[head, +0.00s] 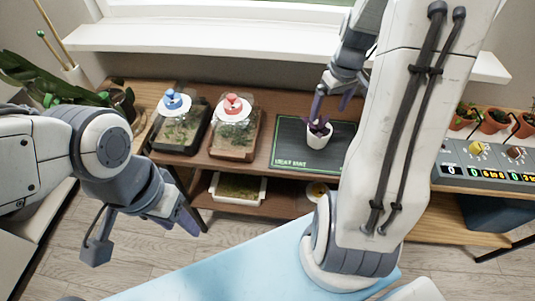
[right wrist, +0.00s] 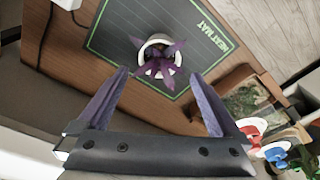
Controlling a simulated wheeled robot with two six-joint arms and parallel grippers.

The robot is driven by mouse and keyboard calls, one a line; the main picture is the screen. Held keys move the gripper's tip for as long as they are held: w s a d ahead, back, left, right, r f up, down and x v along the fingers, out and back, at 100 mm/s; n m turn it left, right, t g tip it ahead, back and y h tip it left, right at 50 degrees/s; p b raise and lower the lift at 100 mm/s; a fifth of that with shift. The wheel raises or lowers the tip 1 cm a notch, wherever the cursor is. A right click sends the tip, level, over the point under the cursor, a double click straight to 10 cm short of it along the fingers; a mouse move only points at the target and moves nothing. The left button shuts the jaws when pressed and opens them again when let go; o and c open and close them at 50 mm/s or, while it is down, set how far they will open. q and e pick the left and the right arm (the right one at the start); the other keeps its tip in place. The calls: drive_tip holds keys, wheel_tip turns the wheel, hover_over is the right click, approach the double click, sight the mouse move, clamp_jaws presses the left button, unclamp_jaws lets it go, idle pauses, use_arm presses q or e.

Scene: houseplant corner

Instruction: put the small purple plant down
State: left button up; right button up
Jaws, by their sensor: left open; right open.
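The small purple plant stands upright in a white pot (head: 318,139) on the dark, green-edged heat mat (head: 290,135). In the right wrist view its purple leaves (right wrist: 160,68) spread over the pot on the mat (right wrist: 203,42). My right gripper (head: 331,103) is open above and just behind the plant in the head view. In the right wrist view the right gripper's fingers (right wrist: 160,76) are spread wide on either side of the leaves, with nothing gripped. My left gripper (head: 185,218) is open and empty, low at the left, in front of the shelf and away from the plant.
Two clear-domed planters, one with a blue knob (head: 172,100) and one with a red knob (head: 233,104), stand left of the mat. A control box (head: 485,165) and several terracotta pots (head: 495,121) are at the right. A white tray (head: 237,200) sits on the lower shelf.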

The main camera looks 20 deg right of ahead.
drive_tip(key=s+a+r+n, duration=0.1)
drive_tip(key=a+r+n, duration=0.1)
drive_tip(key=a, duration=0.8)
drive_tip(key=s+a+r+n, duration=0.1)
drive_tip(key=a, duration=0.9)
drive_tip(key=s+a+r+n+g+y, duration=0.1)
drive_tip(key=s+a+n, duration=0.3)
drive_tip(key=s+a, duration=0.8)
drive_tip(key=s, duration=0.3)
drive_tip(key=shift+s+r, duration=0.15)
drive_tip(key=shift+r, duration=0.2)
drive_tip(key=shift+a, duration=0.1)
wheel_tip(320, 180, up, 10)
drive_tip(key=p, duration=0.9)
drive_tip(key=shift+f+p, duration=0.2)
drive_tip(key=shift+p, duration=0.1)
